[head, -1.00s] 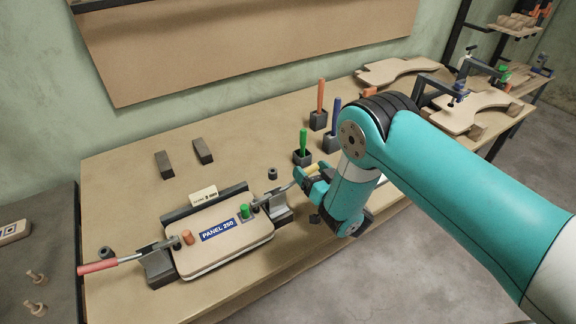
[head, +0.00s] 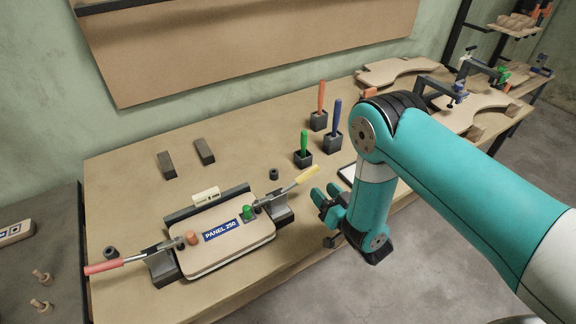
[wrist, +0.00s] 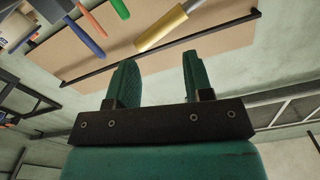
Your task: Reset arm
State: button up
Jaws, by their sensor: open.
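My gripper (head: 326,199) is open and empty, beside the right end of the fixture, apart from the yellow toggle-clamp handle (head: 307,175). In the wrist view my two green fingers (wrist: 155,80) stand apart with nothing between them. The yellow handle (wrist: 165,25) shows beyond them there. The board labelled PANEL 250 (head: 240,250) lies in the fixture. The left clamp has a red handle (head: 103,267), with its orange tip (head: 193,238) on the board. The right clamp's green tip (head: 248,213) is over the board's right end.
Orange (head: 321,97), blue (head: 336,117) and green (head: 304,143) handles stand in dark holders behind my gripper. Two dark blocks (head: 205,151) lie at the back of the table (head: 125,185). Curved boards with clamps (head: 470,108) are at the right.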

jog(key=shift+w, duration=0.1)
jog(key=w+d+r+m+g+h+b, duration=0.1)
jog(key=w+r+m+g+h+b, duration=0.15)
jog(key=r, duration=0.35)
jog(key=w+d+r+m+g+h+b, duration=0.1)
jog(key=r+g+h+b, duration=0.15)
jog(key=r, duration=0.35)
jog(key=s+d+r+n+g+b, duration=0.1)
jog(key=s+r+n+g, duration=0.1)
jog(key=s, duration=0.8)
jog(key=s+d+r+n+g+b, duration=0.1)
jog(key=s+r+g, duration=0.3)
jog(key=s, duration=0.6)
jog(key=s+d+r+n+g+b, duration=0.2)
jog(key=s+r+n+g, duration=0.1)
jog(key=s, duration=0.8)
jog(key=shift+r+g, duration=0.6)
jog(key=shift+r, duration=0.25)
